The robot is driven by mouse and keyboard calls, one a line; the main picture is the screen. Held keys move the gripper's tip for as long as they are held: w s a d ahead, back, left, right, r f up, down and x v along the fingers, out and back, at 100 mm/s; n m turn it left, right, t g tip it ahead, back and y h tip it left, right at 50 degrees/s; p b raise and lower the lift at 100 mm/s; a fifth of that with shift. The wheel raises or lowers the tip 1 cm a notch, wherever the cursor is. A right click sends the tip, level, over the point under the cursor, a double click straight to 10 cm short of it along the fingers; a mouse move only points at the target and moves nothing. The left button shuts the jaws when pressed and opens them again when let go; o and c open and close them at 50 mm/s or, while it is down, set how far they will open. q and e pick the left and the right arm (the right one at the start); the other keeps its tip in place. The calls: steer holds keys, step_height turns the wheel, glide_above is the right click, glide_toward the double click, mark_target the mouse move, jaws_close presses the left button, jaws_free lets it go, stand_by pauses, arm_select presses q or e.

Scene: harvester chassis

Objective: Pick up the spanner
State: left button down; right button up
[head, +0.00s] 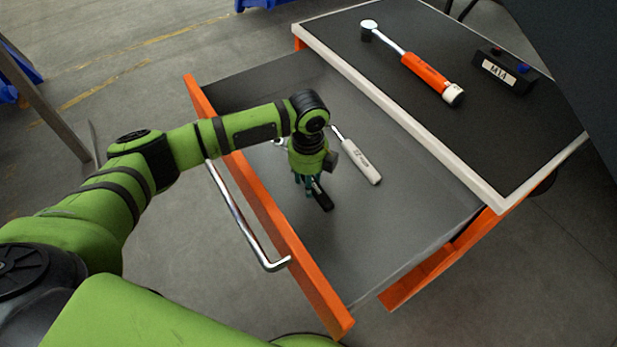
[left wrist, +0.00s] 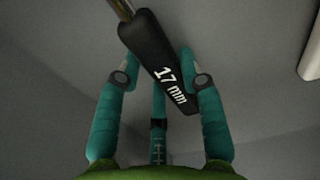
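The spanner has a black handle marked "17 mm" (left wrist: 160,65) and a metal shaft. It lies in the open drawer, and its black handle end (head: 321,196) shows beside my left gripper (head: 308,188) in the head view. The gripper points down over the handle and hides much of the spanner. In the left wrist view my left gripper (left wrist: 158,62) has its teal fingers spread, with the handle slanting across the gap between them. Gaps show between the fingers and the handle. My right gripper is not in view.
A white-handled tool (head: 361,166) lies in the drawer to the right of my gripper. The drawer has an orange front (head: 300,272) and a metal pull bar (head: 240,222). On the black cabinet top are an orange-handled torque wrench (head: 425,72) and a black box marked "M14" (head: 505,73).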

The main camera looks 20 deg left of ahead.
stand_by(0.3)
arm_select(q)
steer(key=shift+w+r, duration=0.1)
steer(key=shift+r, duration=0.45)
steer(key=r, duration=0.1)
steer(key=r+b, duration=0.1)
steer(key=d+r, duration=0.1)
steer(key=shift+w+r, duration=0.3)
steer(key=shift+w, duration=0.1)
steer(key=w+d+r+b, duration=0.3)
steer(key=w+d+r, duration=0.3)
steer(key=w+d, duration=0.1)
steer(key=shift+w+r, duration=0.2)
steer(key=shift+d, duration=0.1)
steer(key=c, duration=1.9)
jaws_free()
jaws_close()
